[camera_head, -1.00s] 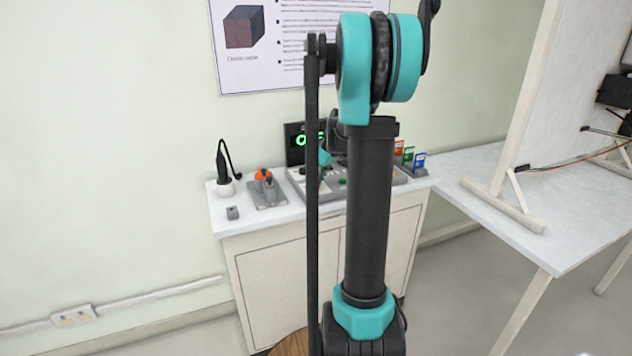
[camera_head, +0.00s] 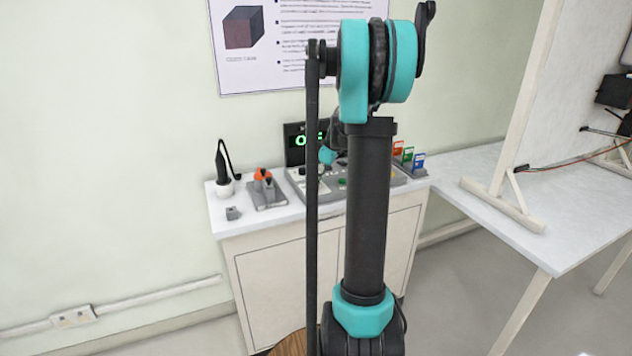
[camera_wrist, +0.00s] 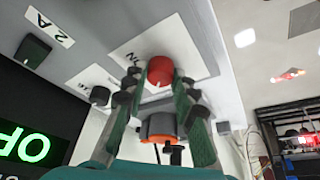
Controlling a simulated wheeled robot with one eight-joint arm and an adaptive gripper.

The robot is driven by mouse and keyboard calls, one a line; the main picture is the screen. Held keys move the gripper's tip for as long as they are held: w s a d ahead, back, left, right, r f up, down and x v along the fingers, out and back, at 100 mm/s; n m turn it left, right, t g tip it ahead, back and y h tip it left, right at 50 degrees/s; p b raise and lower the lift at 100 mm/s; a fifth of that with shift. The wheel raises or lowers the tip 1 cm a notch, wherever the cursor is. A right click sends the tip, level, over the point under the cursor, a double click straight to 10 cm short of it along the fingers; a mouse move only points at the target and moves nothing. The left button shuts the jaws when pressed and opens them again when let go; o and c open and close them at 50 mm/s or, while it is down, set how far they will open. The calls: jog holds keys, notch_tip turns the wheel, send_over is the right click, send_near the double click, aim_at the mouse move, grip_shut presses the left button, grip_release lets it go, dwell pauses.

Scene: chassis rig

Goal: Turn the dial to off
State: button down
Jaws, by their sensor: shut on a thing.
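The red dial (camera_wrist: 159,70) sits on a white label plate on the grey panel (camera_wrist: 110,28) in the wrist view. A small pale mark shows on its lower edge in that view. My gripper (camera_wrist: 159,80) has its fingers on both sides of the dial, shut on it. A black knob (camera_wrist: 33,51) beside a "2 A" label is to the left. In the head view the grey panel (camera_head: 301,181) stands on the white bench, and my arm hides the dial and my fingertips.
A display with green characters (camera_wrist: 22,147) is beside the panel; it also shows in the head view (camera_head: 296,155). An orange-topped grey fixture (camera_head: 264,190), a black plug-like tool (camera_head: 222,165) and a small grey block (camera_head: 233,213) stand left. Coloured cards (camera_head: 408,155) stand right.

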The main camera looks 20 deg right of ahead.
jog(key=c, duration=1.2)
grip_release()
jog(key=shift+d+r, duration=0.1)
jog(key=v, duration=1.1)
jog(key=shift+s+d+r, duration=0.1)
jog(key=shift+r, duration=0.25)
jog(key=shift+f, duration=0.1)
jog(key=s+a+f+m+h, duration=0.1)
jog(key=s+a+f+m, duration=0.2)
jog(key=s, duration=0.6)
jog(key=s+a+f+m+h, duration=0.1)
jog(key=s+a+f+m, duration=0.2)
jog(key=s+a+f, duration=0.4)
jog(key=s+a+f+m+t+h, duration=0.1)
jog(key=s+a+f+m, duration=0.2)
jog(key=s+f, duration=0.6)
jog(key=shift+s+a+f+m, duration=0.1)
jog(key=shift+s+a+m, duration=0.1)
jog(key=shift+s+a, duration=0.4)
jog(key=shift+s+a+f+m, duration=0.15)
jog(key=shift+s+a+m, duration=0.05)
jog(key=shift+s+a, duration=0.45)
